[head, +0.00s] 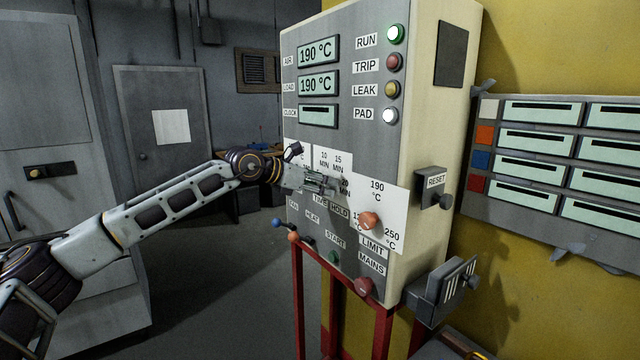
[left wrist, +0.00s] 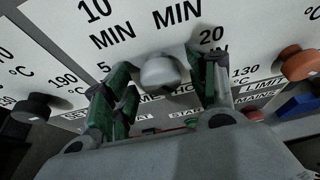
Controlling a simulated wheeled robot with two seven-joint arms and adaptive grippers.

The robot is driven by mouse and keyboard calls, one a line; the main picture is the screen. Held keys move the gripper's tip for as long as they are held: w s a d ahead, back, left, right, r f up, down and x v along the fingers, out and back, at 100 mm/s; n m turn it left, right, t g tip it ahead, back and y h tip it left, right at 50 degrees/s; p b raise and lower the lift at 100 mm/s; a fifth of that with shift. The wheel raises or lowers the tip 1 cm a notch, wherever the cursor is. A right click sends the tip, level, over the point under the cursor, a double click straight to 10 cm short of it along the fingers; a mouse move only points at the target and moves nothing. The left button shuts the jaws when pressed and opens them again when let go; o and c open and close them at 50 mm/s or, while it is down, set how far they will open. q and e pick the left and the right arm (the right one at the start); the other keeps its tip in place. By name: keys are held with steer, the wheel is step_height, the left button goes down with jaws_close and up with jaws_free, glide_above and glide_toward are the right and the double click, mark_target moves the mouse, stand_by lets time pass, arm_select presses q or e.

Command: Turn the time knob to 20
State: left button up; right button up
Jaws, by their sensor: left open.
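The time knob (left wrist: 160,72) is a grey round knob on the white dial plate in the left wrist view. Printed marks 5, 10, 15 and 20 MIN run around it, with the 20 (left wrist: 211,34) at its upper right. Which mark it points to cannot be told. My left gripper (left wrist: 162,78) is open, with one green-padded finger on each side of the knob; contact is not clear. In the head view my left gripper (head: 318,183) is in front of the dial plate and hides the knob. My right gripper is not in view.
The orange limit knob (head: 369,221) is right of the gripper; a black knob (left wrist: 35,107) is to its left. The red mains knob (head: 363,287) is below. A reset box (head: 432,187) juts from the panel's side. Displays (head: 318,84) and lamps are above.

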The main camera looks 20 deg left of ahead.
arm_select(q)
steer(key=c, duration=1)
steer(key=shift+c, duration=0.2)
steer(key=shift+n, duration=0.3)
steer(key=n+g+h, duration=0.1)
steer(key=n+h, duration=0.1)
steer(key=shift+n+b, duration=0.3)
steer(key=shift+n, duration=0.1)
steer(key=shift+a+n+g+h+p, duration=0.1)
steer(key=shift+n+g+h+p, duration=0.45)
steer(key=shift+n, duration=0.7)
steer(key=shift+n+g+h+p, duration=0.1)
steer(key=shift+n+h+p, duration=0.25)
steer(key=shift+n+h, duration=0.7)
